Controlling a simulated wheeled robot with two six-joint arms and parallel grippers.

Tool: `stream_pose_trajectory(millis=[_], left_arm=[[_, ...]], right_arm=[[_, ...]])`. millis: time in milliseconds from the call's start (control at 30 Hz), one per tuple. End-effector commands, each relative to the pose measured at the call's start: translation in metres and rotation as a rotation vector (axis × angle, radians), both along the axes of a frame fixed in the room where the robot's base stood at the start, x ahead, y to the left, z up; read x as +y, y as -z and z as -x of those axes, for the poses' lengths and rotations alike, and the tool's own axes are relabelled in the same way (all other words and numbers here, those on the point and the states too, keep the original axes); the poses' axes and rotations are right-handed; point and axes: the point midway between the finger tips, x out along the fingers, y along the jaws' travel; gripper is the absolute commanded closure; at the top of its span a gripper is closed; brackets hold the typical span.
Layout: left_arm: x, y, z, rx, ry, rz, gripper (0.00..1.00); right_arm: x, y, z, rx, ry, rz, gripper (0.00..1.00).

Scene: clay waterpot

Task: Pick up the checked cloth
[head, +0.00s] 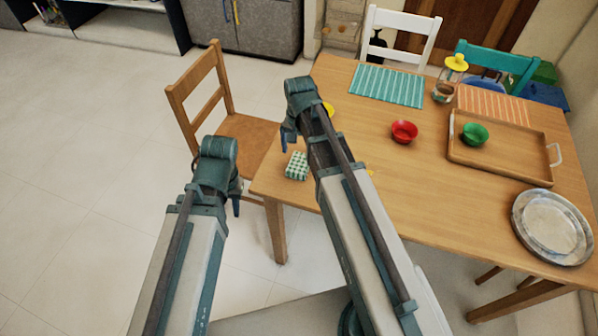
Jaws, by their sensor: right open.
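The checked cloth (297,166), a small folded green-and-white square, lies on the wooden table (420,205) near its left corner. My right gripper (287,143) is open above the table, just up and left of the cloth in the head view. It looks empty, and the cloth shows clear of its visible finger. Its other finger is hidden by the arm. My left gripper (234,203) hangs left of the table, in front of the chair and floor, away from the cloth. Its jaw gap is not clear.
A wooden chair (245,140) stands at the table's left edge. A red bowl (404,131), a tray (500,165) with a green bowl (475,134), metal plates (552,226) and striped mats (388,86) are farther right and back. The table's middle is mostly clear.

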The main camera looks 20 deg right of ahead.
Motion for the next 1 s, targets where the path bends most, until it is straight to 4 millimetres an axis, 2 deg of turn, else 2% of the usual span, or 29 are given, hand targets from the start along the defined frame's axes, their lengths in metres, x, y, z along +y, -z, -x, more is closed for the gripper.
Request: stream_pose_trajectory(millis=[333,733,1000], left_arm=[[0.000,0.010,0.000,0.000,0.000,0.000,0.67],[0.000,0.055,0.000,0.000,0.000,0.000,0.67],[0.000,0.055,0.000,0.000,0.001,0.000,0.67]], right_arm=[[0.000,0.010,0.000,0.000,0.000,0.000,0.00],[0.001,0.055,-0.002,0.000,0.000,0.000,0.00],[0.000,0.055,-0.002,0.000,0.000,0.000,0.00]])
